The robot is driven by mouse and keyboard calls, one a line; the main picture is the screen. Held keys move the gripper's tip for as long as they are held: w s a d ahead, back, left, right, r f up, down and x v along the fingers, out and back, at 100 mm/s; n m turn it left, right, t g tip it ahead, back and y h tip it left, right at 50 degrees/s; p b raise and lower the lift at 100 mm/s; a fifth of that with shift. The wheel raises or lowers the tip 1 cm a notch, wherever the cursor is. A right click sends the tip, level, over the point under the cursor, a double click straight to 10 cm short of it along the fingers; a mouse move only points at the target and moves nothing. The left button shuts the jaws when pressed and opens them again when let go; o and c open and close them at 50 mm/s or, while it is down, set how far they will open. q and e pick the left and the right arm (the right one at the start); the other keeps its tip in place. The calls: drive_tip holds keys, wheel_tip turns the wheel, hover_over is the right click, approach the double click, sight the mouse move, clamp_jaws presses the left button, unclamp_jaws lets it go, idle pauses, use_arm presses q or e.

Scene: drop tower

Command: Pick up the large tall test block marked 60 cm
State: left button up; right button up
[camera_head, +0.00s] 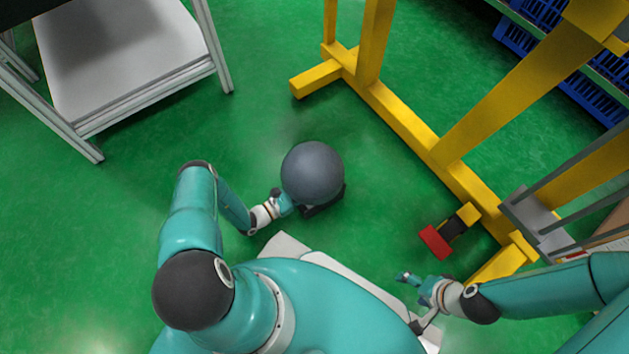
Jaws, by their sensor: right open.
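I cannot make out any block marked 60 cm in the head view. A grey ball (313,172) sits over a dark base (326,206) left of the picture's middle. My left gripper (286,203) is at the ball's lower left; whether it touches the ball and how its jaws stand cannot be told. A red block (436,242) with a black and yellow part behind it is low on the right. My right gripper (405,279) is open and empty, just below and left of the red block and apart from it.
A yellow frame (400,112) runs diagonally across the right side. A white table (115,55) stands at the upper left. Blue crates (520,45) are at the upper right. A grey metal part (535,225) is at the right. Green floor is clear between table and frame.

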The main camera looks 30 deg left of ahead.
use_arm(q)
drive_tip(key=shift+w+d, duration=0.2)
drive_tip(key=shift+w, duration=0.15)
drive_tip(key=shift+c, duration=0.4)
clamp_jaws()
drive_tip(key=shift+r, duration=0.1)
